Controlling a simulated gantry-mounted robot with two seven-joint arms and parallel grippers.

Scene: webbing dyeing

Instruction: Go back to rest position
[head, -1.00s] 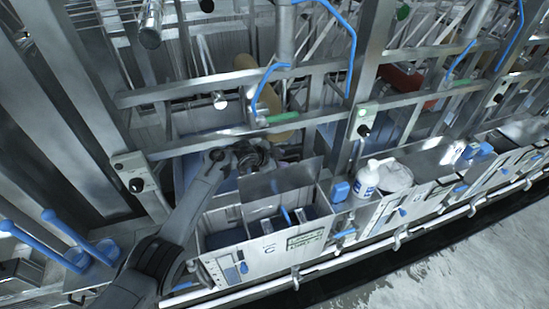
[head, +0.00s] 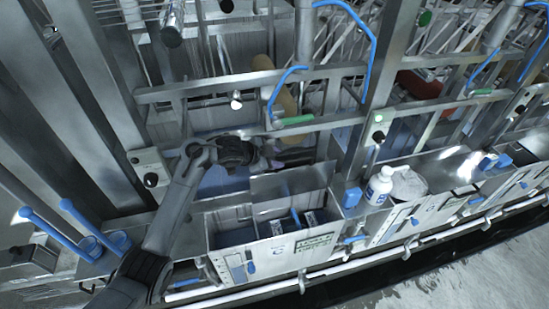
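My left arm comes in from the lower left and reaches up over the machine. Its dark wrist ends in my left gripper (head: 298,158), which points right, just behind and above the metal box with open compartments (head: 297,257). The fingers are small and dark against the machine frame, so I cannot tell if they are open or shut. I see nothing clearly held in them. My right gripper is not in view.
Steel posts and crossbars stand close around the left arm.

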